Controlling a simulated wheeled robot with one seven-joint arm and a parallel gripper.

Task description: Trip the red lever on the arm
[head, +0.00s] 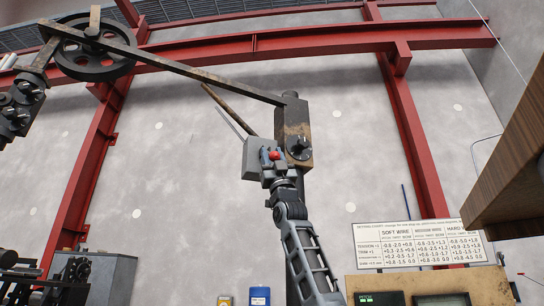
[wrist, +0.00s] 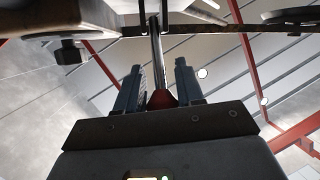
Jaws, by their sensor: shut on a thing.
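The lever's red knob (head: 274,155) shows in the head view in front of the grey box (head: 255,158) at the right end of the long rusty arm (head: 203,76). In the wrist view the red knob (wrist: 162,98) sits between my two fingers, with its thin metal rod (wrist: 157,45) running up and away. My gripper (head: 278,172) reaches up from below and is shut on the knob; it also shows in the wrist view (wrist: 157,72). The finger faces touching the knob are partly hidden.
A dark post block (head: 294,125) with a black knob stands just right of the grey box. A large wheel (head: 92,60) is at the arm's left end. A wooden ledge (head: 515,160) juts in at right. A settings chart (head: 418,244) stands lower right. Space left of my arm looks open.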

